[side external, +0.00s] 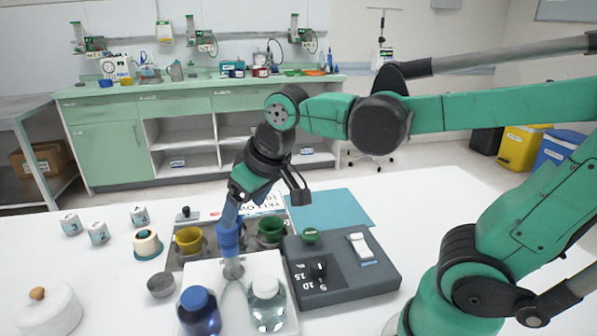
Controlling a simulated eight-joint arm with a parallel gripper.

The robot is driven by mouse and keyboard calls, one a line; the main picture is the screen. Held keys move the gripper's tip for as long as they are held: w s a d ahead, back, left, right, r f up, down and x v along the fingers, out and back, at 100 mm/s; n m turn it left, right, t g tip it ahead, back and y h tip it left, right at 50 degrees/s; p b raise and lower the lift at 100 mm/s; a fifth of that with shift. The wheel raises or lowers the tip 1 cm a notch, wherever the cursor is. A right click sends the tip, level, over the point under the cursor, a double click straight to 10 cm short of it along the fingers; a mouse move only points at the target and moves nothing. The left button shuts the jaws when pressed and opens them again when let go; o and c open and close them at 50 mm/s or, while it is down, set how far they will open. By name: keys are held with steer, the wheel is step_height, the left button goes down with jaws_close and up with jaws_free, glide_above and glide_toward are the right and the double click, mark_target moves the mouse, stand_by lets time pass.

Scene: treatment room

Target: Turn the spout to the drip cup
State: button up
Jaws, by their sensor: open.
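A metal spout fitting (233,268) stands on a white block (205,272) behind two bottles. Behind it, a metal tray (176,262) holds a yellow cup (188,240) on the left and a green cup (270,231) on the right. A blue part (230,238) shows between them, in line with my gripper; I cannot tell whether it is a cup. My gripper (231,222) points down over this middle spot, above and behind the spout fitting, and is open. Its fingertips are hard to make out, and contact with the spout cannot be told. Which way the spout points is unclear.
A blue-capped bottle (198,312) and a clear bottle (267,303) stand in front. A dark control box (345,275) with knobs is right. A small grey cup (161,285), a ringed roll (147,244) and numbered blocks (98,233) are left. A partly covered card (262,204) stands behind.

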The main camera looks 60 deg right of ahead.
steer(key=shift+g, duration=0.5)
steer(key=shift+w+a+f, duration=0.2)
steer(key=shift+w+f, duration=0.75)
steer(key=shift+f, duration=0.2)
steer(key=shift+w+a+f, duration=0.15)
steer(key=shift+w+f, duration=0.8)
steer(key=shift+f, duration=0.2)
steer(key=shift+c, duration=0.3)
jaws_close()
